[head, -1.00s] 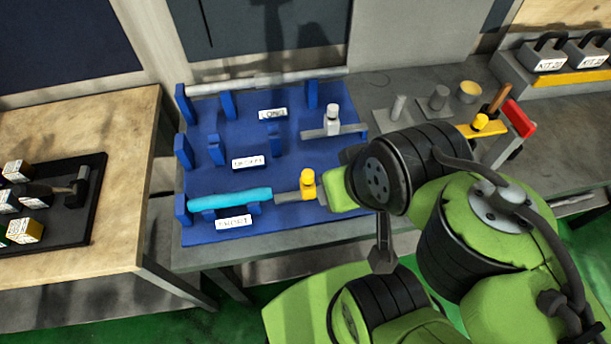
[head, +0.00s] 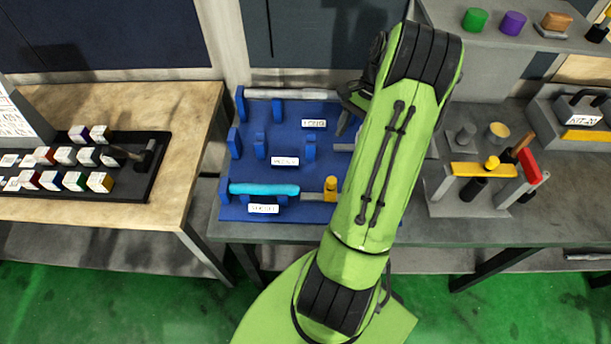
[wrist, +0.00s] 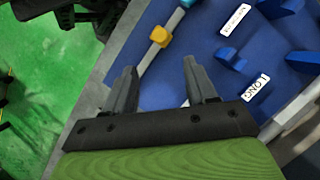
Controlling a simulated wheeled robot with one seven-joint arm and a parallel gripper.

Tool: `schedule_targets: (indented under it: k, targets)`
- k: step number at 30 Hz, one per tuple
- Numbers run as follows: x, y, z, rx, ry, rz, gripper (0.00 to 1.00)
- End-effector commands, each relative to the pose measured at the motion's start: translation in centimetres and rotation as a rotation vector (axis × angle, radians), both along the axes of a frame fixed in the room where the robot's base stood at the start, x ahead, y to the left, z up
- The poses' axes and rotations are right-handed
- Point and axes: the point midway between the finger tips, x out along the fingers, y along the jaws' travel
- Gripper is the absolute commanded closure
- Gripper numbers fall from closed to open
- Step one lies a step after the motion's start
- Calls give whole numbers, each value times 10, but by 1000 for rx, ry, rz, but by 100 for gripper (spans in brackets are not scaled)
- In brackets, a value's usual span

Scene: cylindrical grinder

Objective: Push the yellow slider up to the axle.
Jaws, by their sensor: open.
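The yellow slider (head: 331,189) stands upright on a grey rail at the front right of the blue fixture (head: 229,206). The cyan axle (head: 264,189) lies in blue supports to its left, with a bare length of rail between them. In the wrist view the slider (wrist: 159,36) is beyond my fingertips, and a bit of the cyan axle (wrist: 187,3) shows at the top edge. My gripper (wrist: 161,78) is open and empty, apart from the slider. In the head view my arm hides most of the gripper and the fixture's right side.
A grey-white shaft (head: 290,93) lies across the fixture's rear. Short blue posts (head: 260,150) stand between the rows. At right is a stand with a yellow bar (head: 484,170) and red end. A wooden table with a black tray (head: 155,170) of blocks is at left.

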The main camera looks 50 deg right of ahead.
Motion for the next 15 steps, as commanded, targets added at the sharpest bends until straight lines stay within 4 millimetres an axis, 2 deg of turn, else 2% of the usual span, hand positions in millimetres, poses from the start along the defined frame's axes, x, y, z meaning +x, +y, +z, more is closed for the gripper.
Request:
schedule_targets:
  k: [2,5,15]
  targets:
    - [-4,-3,-5,12,3,-20,44]
    - [-3,2,-18,13,5,-18,44]
    - [-1,35,-97,14,6,-16,44]
